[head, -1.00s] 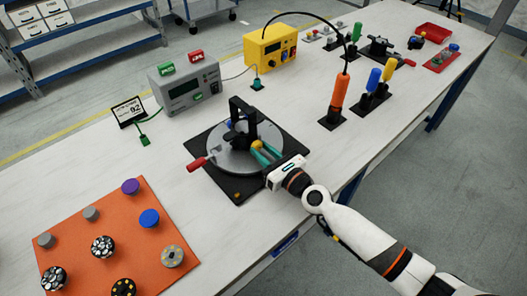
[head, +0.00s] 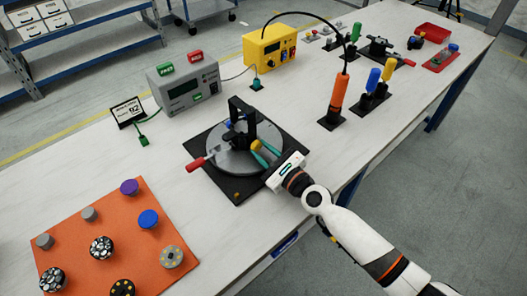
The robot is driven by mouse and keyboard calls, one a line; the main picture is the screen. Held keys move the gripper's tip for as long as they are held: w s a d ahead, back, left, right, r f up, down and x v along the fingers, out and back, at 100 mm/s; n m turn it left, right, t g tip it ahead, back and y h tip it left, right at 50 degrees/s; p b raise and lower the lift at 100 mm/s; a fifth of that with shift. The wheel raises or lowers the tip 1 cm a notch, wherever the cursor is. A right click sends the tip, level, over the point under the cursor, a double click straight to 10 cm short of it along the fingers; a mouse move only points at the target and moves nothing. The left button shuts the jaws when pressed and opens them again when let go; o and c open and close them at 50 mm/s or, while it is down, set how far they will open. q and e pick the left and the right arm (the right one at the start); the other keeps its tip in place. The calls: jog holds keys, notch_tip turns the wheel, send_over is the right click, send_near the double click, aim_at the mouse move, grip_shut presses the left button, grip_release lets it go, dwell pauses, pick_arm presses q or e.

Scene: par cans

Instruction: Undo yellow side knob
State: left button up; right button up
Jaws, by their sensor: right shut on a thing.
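A round grey plate (head: 225,160) sits on a black square base, with a black upright fixture (head: 240,122) standing on it. The yellow side knob (head: 256,145) shows at the right side of this fixture. My right gripper (head: 262,152), with teal fingers, reaches in from the right and is shut on the yellow knob. The fingers hide part of the knob. A red-handled lever (head: 195,165) sticks out at the left of the plate. My left gripper is out of view.
An orange mat (head: 120,215) with several knobs and caps lies at the front left. A grey meter box (head: 185,88) and a yellow box (head: 270,48) stand behind.

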jog(key=o, duration=1)
jog(key=shift+d, duration=0.1)
jog(key=b+v, duration=0.1)
jog(key=v, duration=0.9)
jog(key=shift+s+d+f+b, duration=0.1)
jog(key=shift+s+f+b, duration=0.1)
jog(key=shift+b, duration=0.2)
jog(key=shift+s+d+r, duration=0.2)
jog(key=shift+s+d, duration=0.2)
jog(key=shift+s, duration=0.2)
